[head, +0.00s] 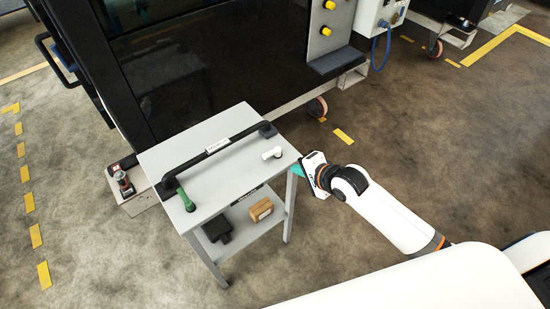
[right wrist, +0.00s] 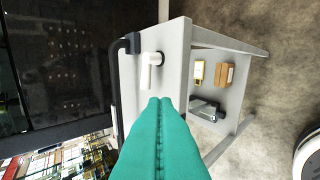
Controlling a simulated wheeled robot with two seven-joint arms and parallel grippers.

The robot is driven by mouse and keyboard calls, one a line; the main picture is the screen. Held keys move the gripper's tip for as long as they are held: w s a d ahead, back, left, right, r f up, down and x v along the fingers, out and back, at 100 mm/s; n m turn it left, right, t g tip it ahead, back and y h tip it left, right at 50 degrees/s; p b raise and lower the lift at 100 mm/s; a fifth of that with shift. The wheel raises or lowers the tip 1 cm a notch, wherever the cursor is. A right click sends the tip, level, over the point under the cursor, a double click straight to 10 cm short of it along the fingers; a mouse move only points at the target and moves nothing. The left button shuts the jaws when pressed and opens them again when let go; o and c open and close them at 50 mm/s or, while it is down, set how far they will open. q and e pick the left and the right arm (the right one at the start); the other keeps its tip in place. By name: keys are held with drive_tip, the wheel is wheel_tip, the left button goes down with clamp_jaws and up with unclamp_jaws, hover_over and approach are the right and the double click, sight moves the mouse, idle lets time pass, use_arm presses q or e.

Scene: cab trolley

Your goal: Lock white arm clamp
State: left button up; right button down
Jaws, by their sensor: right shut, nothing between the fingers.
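The white arm clamp (head: 271,153) is on the grey trolley top (head: 208,143), near its right corner. It also shows in the right wrist view (right wrist: 147,73), with its arm reaching toward my fingertips. My right gripper (head: 298,170) has teal fingers and is at the trolley's right edge, beside the white clamp. In the right wrist view the fingers (right wrist: 160,101) are pressed together and empty, with a small apparent gap to the clamp arm; whether they touch is unclear. My left gripper is out of view.
A green clamp (head: 186,199) stands at the trolley's front left corner. A black bar (head: 187,163) runs along the top. The lower shelf holds a brown box (head: 261,209) and a dark object (head: 217,228). A large black cabinet (head: 220,65) stands behind. Floor at right is clear.

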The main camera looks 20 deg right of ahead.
approach(272, 155)
drive_tip(key=x, duration=0.5)
drive_tip(key=shift+s+a+f+p, duration=0.2)
drive_tip(key=shift+a+f+p, duration=0.2)
drive_tip(key=shift+a+f, duration=0.1)
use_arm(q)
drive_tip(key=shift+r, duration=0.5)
use_arm(e)
drive_tip(key=shift+w+a+f, duration=0.15)
drive_tip(key=shift+w, duration=0.35)
drive_tip(key=shift+a+m+h+p, duration=0.25)
drive_tip(key=shift+m+h+p, duration=0.1)
drive_tip(key=shift+m+h, duration=0.05)
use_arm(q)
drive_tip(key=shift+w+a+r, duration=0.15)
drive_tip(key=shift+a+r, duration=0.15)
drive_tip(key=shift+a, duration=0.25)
